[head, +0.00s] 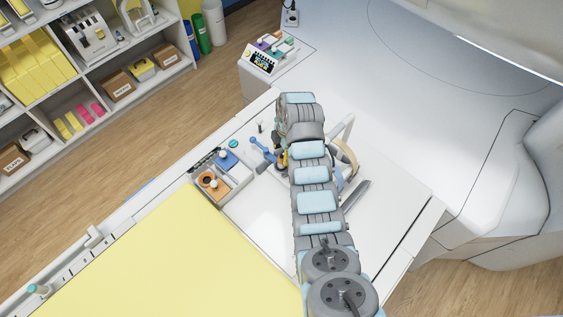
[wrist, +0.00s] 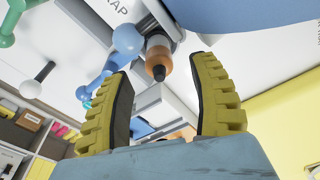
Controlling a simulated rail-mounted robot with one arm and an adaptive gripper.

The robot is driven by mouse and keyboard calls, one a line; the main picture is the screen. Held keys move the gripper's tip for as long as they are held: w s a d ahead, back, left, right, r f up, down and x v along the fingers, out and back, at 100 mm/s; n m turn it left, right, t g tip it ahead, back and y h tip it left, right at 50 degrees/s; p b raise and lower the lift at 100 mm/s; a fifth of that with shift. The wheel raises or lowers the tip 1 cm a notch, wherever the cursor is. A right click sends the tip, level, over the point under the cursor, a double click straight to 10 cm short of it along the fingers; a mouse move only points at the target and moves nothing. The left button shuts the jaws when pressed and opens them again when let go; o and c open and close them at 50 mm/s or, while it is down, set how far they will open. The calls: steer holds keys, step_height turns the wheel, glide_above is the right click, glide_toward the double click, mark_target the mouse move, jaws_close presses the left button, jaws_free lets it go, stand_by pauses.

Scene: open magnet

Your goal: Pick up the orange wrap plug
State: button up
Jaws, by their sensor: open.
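The orange wrap plug (wrist: 157,52) shows in the wrist view as a short orange cylinder with a dark tip and a grey collar. It juts from a white part whose printed label reads partly "AP". My gripper (wrist: 161,68) is open, with its yellow ribbed fingers on either side below the plug. The plug's tip appears between the fingertips or just beyond them; I cannot tell if they touch. In the head view my arm hides most of the gripper, and a bit of yellow (head: 283,160) shows beside it. The plug is not clear there.
A blue ball-jointed piece (wrist: 126,39) stands close left of the plug. A grey tray (head: 234,187) with an orange block and a blue block lies left of my arm. A curved beige piece (head: 346,160) is on its right. The white table (head: 390,205) is clear farther right.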

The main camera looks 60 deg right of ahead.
mark_target(281, 160)
steer(key=shift+w+a+f+p, duration=0.15)
steer(key=shift+f+p, duration=0.8)
steer(key=shift+f, duration=1.65)
jaws_close()
